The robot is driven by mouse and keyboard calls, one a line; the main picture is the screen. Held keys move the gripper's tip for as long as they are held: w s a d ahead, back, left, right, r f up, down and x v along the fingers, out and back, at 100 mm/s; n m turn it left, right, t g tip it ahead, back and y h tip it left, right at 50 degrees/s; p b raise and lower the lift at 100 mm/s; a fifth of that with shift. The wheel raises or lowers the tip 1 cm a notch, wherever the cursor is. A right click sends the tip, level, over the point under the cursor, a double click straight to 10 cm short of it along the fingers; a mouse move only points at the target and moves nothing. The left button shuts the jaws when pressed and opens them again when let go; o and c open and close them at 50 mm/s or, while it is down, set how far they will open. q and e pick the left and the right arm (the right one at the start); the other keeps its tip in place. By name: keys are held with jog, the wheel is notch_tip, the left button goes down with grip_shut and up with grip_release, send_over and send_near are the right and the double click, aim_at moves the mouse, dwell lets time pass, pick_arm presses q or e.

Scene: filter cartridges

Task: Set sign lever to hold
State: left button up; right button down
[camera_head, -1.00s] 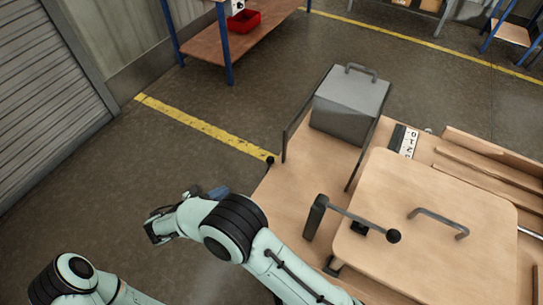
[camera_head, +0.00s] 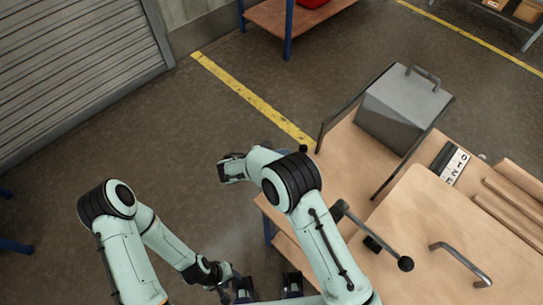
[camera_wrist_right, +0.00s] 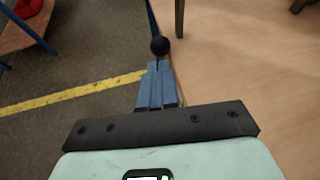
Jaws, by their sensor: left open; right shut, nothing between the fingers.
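A black ball knob (camera_head: 303,149) stands at the left edge of the wooden bench; it also shows in the right wrist view (camera_wrist_right: 160,46). A dark lever arm with another black ball (camera_head: 405,264) lies near the bench's front. A black and white lettered sign (camera_head: 452,163) stands behind; I cannot read it surely, nor tell which knob belongs to it. My right gripper (camera_head: 287,151), partly hidden behind my arm, is shut and empty, its blue fingertips (camera_wrist_right: 158,68) just short of the edge knob; contact is unclear. My left gripper (camera_head: 234,283) is open, low and away from the bench.
A grey box with a handle (camera_head: 405,108) stands at the bench's back, beside thin dark rails. A wooden panel with a grey handle (camera_head: 460,262) covers the front right. Open floor with a yellow line (camera_head: 250,98) lies left of the bench.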

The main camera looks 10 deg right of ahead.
aim_at(301, 147)
pick_arm(q)
jog(key=shift+w+r, duration=0.15)
jog(key=shift+r, duration=0.15)
pick_arm(e)
jog(key=shift+x, duration=2.5)
jog(key=shift+w+d+r+g+y+p, duration=0.15)
jog(key=shift+w+d+g+y+p, duration=0.45)
jog(key=shift+d+p, duration=0.45)
jog(key=shift+w+d+f, duration=0.1)
jog(key=shift+w+f, duration=0.2)
jog(key=shift+w, duration=0.05)
pick_arm(q)
jog(key=shift+w+r, duration=0.35)
jog(key=shift+r, duration=0.3)
jog(key=shift+w+r, duration=0.3)
jog(key=shift+r, duration=0.3)
pick_arm(e)
jog(key=shift+s, duration=0.15)
